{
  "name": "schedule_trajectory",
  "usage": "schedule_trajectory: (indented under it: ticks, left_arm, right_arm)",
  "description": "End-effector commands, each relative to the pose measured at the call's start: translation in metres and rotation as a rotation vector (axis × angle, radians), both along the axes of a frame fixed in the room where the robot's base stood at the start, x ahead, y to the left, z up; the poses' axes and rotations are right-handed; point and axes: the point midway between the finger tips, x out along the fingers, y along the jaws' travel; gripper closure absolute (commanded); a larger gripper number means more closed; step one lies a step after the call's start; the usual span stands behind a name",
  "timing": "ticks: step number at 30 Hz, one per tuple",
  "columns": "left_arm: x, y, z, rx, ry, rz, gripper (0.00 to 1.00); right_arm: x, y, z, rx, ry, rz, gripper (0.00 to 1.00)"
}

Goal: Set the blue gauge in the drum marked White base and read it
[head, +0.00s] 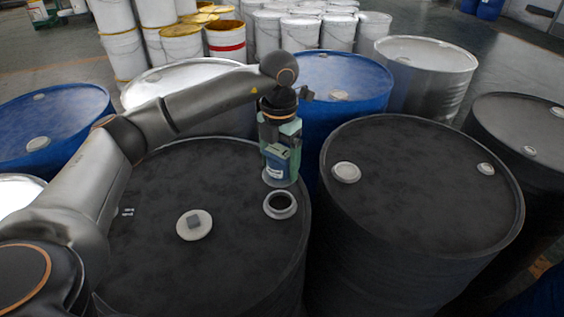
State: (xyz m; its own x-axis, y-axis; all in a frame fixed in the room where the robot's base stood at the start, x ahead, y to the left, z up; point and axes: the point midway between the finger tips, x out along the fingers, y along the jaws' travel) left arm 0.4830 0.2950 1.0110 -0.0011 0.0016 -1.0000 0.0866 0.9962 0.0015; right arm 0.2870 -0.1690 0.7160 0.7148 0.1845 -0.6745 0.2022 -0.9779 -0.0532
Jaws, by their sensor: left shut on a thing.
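The blue gauge (277,162) is in my left gripper (281,148), which is shut on it. A pale disc shows at the gauge's lower end. The gauge appears upright, just behind a round open hole (280,204) near the right side of the black drum (235,265). Whether it touches the drum top cannot be told. Its reading is too small to make out. A small white label (128,212) on this drum is too small to read. My right gripper is not in view.
A pale round cap (194,225) with a grey square lies on the same drum top. Another black drum (420,215) with closed caps stands close at right. Blue drums (350,75) and a silver drum (428,60) stand behind. White pails (300,32) are stacked further back.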

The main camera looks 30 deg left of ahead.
Motion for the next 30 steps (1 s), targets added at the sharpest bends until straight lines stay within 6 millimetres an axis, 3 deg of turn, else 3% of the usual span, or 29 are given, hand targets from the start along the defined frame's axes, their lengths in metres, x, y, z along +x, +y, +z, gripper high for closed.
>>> schedule_trajectory:
  ticks: [8,21,30]
  left_arm:
    - [0.0,0.001,-0.011,0.0,-0.001,0.001,1.0]
    - [0.0,0.001,-0.051,0.0,-0.001,0.0,1.0]
    - [0.0,0.001,-0.053,0.0,-0.001,0.0,1.0]
  right_arm:
    - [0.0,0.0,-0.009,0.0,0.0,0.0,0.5]
    - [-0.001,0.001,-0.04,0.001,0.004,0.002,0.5]
    - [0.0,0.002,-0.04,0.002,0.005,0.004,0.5]
